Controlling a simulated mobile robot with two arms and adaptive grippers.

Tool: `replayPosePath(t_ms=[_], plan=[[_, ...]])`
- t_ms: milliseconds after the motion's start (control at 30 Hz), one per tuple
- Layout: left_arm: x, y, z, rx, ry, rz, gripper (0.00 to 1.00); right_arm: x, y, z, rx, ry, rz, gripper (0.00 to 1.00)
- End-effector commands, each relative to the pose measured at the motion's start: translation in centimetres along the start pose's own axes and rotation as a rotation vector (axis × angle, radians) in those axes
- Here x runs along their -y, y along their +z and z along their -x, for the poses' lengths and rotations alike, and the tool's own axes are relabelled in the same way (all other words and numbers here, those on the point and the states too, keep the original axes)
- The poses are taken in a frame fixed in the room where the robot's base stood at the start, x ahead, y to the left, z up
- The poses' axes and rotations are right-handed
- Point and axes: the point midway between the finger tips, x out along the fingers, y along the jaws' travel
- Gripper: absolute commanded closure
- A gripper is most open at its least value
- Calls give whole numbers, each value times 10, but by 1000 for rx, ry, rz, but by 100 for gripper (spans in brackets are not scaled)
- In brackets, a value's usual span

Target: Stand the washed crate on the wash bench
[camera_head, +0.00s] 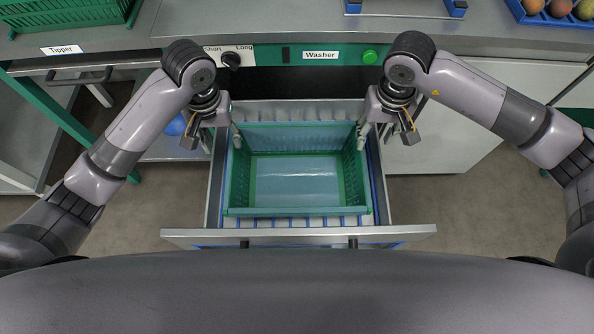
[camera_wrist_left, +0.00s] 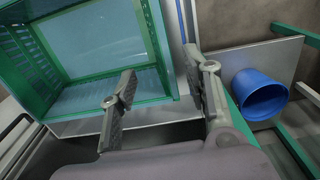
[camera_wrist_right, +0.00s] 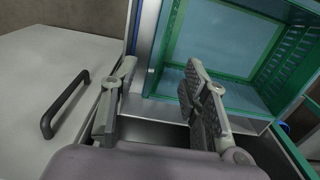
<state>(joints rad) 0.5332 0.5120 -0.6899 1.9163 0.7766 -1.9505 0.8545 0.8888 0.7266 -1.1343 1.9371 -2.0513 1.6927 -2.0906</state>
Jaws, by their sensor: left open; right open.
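The green crate (camera_head: 297,211) sits upright and empty in the pulled-out washer drawer (camera_head: 300,238), its open top up. My left gripper (camera_head: 236,138) is open at the crate's left wall. In the left wrist view its fingers (camera_wrist_left: 166,88) appear either side of that wall's rim. My right gripper (camera_head: 363,136) is open at the right wall. In the right wrist view its fingers (camera_wrist_right: 158,85) also appear either side of the rim. I cannot tell whether any finger touches the crate. The grey worktop (camera_head: 260,20) runs above the washer panel (camera_head: 440,54).
On the worktop, another green crate (camera_head: 70,12) stands at the far left and a blue tray (camera_head: 560,18) with round produce at the far right. A blue-ended rack (camera_head: 405,8) stands at the back. The worktop's middle is clear. A blue bucket (camera_wrist_left: 262,95) stands left of the drawer.

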Motion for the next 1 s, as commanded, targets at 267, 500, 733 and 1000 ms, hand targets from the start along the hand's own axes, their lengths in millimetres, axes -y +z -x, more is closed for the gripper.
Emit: replayPosePath(t_ms=[267, 500, 733, 1000], plan=[[1, 0, -57, 2, -3, 0, 56, 1, 2, -58, 6, -1, -1, 58], [2, 0, -102, 0, -3, 0, 56, 0, 1, -103, 4, 0, -1, 58], [1, 0, -128, -1, -2, 0, 56, 1, 1, -128, 2, -2, -1, 58], [1, -1, -134, -3, -2, -1, 56, 0, 0, -134, 0, 0, 0, 58]])
